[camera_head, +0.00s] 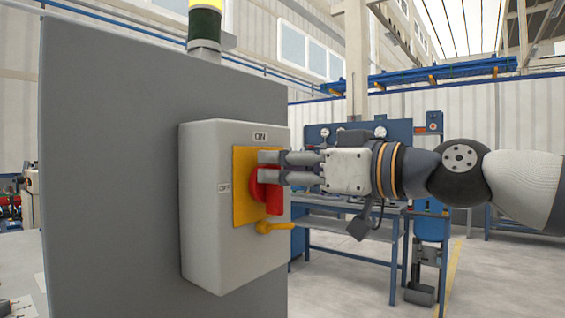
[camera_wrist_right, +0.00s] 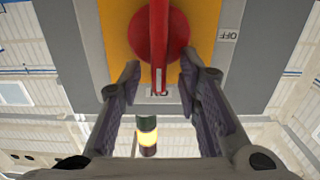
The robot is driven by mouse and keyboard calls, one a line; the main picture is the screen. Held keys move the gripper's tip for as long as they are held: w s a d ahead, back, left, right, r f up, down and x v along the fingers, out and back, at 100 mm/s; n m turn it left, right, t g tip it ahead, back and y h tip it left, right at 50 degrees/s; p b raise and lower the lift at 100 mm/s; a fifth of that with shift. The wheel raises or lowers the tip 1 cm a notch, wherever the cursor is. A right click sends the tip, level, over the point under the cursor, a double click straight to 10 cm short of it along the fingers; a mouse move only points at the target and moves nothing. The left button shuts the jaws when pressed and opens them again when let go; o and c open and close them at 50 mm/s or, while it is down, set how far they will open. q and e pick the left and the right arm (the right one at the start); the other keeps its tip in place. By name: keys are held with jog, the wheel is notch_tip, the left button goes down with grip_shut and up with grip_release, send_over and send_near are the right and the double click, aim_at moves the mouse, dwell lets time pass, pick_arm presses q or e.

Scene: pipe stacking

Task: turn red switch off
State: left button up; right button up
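The red switch (camera_head: 272,199) is a round knob with a raised bar handle on a yellow plate (camera_head: 242,212), on the front of a light grey box (camera_head: 205,230). The box has an ON label at the top and an OFF label at the left. In the right wrist view, the red handle (camera_wrist_right: 158,40) lines up with the ON label (camera_wrist_right: 157,93). My right gripper (camera_head: 268,167) reaches in from the right, at the switch. Its fingers (camera_wrist_right: 159,73) are open, one on each side of the handle, with gaps between. My left gripper is not in view.
The box is mounted on a large grey cabinet (camera_head: 110,170) with a signal lamp (camera_head: 205,25) on top. A yellow lever (camera_head: 272,227) sticks out below the switch. A blue workbench (camera_head: 345,222) stands behind my right arm.

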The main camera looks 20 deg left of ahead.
aim_at(255, 186)
jog(key=shift+w+a, duration=0.1)
jog(key=shift+a, duration=0.05)
grip_shut()
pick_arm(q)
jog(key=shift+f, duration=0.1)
pick_arm(e)
jog(key=shift+f, duration=0.1)
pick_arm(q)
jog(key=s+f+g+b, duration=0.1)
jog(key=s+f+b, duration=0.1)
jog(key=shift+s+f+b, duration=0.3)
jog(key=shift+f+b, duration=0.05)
pick_arm(e)
jog(key=s+f+n, duration=0.1)
jog(key=n, duration=1.1)
jog(key=s+a+f+n, duration=0.1)
jog(key=n, duration=0.4)
jog(key=shift+s+f+n, duration=0.3)
jog(key=shift+n, duration=0.1)
grip_release()
